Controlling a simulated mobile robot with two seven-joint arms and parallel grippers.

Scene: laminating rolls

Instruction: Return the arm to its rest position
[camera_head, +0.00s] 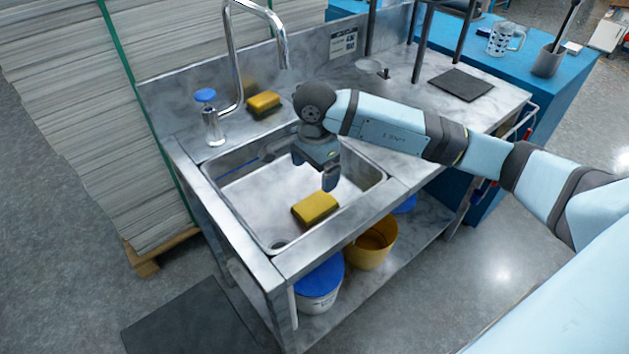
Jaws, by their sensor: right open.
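My right arm (400,128) reaches in from the right over the metal sink (232,193). My right gripper (312,178) points down over the basin, with its fingers apart and nothing between them. A yellow sponge (315,208) with a darker side lies in the sink near its front edge, just below and in front of the gripper. The gripper looks apart from it, though the exact height is hard to tell. My left gripper is out of view.
A faucet (233,60), a blue-topped bottle (211,120) and another yellow sponge (263,103) stand behind the sink. A dark square mat (461,83) lies on the counter at right. Buckets (371,246) sit on the lower shelf. Stacked sheets (85,110) rise at left.

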